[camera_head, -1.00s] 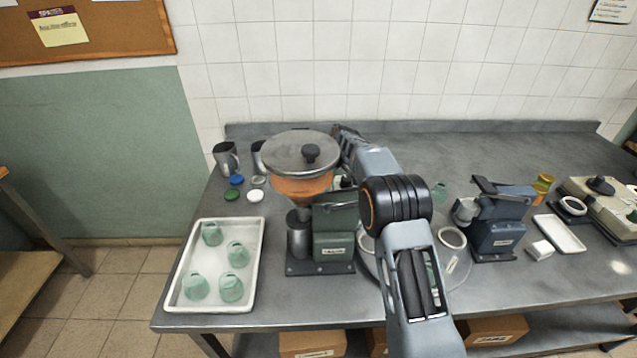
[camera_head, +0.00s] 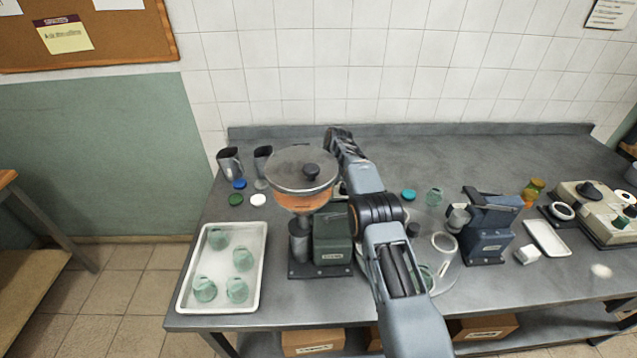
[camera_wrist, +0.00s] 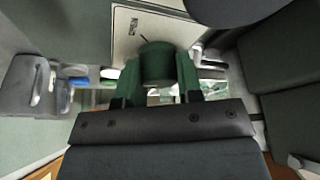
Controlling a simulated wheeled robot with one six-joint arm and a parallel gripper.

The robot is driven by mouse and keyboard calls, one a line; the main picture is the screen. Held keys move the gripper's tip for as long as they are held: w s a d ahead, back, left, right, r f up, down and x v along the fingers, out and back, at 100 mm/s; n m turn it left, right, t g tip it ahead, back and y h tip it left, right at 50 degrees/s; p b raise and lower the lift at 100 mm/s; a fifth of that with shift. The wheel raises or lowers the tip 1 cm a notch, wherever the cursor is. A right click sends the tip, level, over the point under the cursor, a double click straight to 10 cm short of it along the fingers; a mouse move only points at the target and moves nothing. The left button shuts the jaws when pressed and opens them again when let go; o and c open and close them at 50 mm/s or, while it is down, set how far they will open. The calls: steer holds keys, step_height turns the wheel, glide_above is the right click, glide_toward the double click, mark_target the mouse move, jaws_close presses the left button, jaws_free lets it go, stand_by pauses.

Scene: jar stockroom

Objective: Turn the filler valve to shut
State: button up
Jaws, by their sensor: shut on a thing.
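The filler stands on the bench in the head view, with a dark green body (camera_head: 332,240), a hopper of orange contents (camera_head: 303,200) and a round metal lid (camera_head: 302,168) with a black knob. In the wrist view, the filler valve's dark green round handle (camera_wrist: 157,58) sits in front of a pale plate (camera_wrist: 125,30) with small dark marks that I cannot read. My gripper (camera_wrist: 158,80) is shut on the handle, with one finger on each side. In the head view my arm reaches to the filler's far right side, and the gripper and valve are hidden there.
A white tray (camera_head: 183,290) with several green glass jars is at the left. Metal jugs (camera_head: 229,162) and loose lids (camera_head: 258,200) stand behind it. A blue press (camera_head: 487,240), a white dish (camera_head: 558,250) and a scale (camera_head: 585,205) are at the right. The back of the bench is mostly clear.

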steer(key=shift+n+p, duration=0.35)
steer(key=shift+n, duration=0.05)
stand_by(0.4)
steer(key=o, duration=0.9)
